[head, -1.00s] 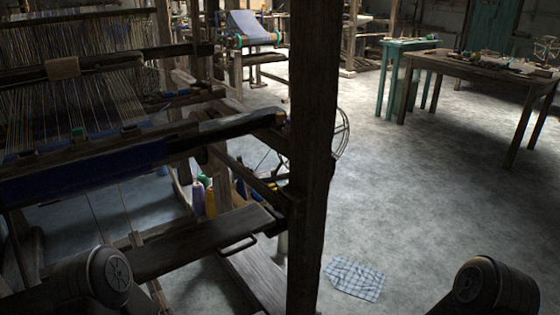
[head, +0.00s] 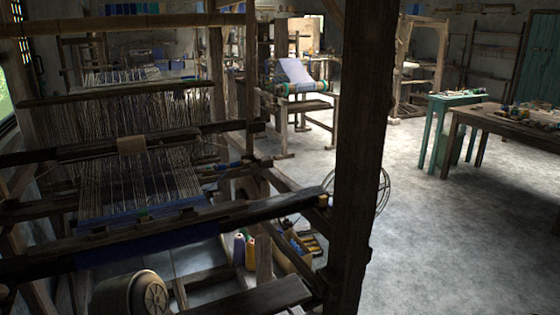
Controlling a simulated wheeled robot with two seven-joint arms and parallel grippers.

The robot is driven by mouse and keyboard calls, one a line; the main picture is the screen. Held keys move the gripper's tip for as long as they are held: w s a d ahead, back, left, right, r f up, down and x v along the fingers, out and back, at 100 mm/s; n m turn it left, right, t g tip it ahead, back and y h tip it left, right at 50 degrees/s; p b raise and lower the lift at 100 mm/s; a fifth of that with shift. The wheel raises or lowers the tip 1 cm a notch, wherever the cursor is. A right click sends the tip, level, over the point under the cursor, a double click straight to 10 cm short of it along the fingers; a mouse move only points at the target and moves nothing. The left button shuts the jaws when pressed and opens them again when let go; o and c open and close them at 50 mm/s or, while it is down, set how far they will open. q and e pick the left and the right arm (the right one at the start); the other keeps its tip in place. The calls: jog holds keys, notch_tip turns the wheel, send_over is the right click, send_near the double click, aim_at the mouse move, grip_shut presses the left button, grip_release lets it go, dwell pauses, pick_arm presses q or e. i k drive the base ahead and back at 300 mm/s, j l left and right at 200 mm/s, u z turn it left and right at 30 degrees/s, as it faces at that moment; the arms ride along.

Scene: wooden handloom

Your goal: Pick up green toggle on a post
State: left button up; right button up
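I cannot make out a green toggle on a post for certain. A dark wooden post (head: 362,140) stands upright in the middle foreground, and no green piece shows on its visible faces. A tiny green bit (head: 143,214) shows at the front of the loom's warp, too small to identify. Neither of my grippers is in view. Only a rounded joint of my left arm shows at the lower left.
The wooden loom (head: 150,165) with its beams fills the left. Coloured thread cones (head: 244,250) stand beneath. A wooden table (head: 500,122) and a teal stool (head: 450,105) stand at the right. The grey floor (head: 450,220) between is clear.

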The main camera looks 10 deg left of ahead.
aim_at(142, 214)
jog(key=i+j+u, duration=0.1)
jog(key=u, duration=1.1)
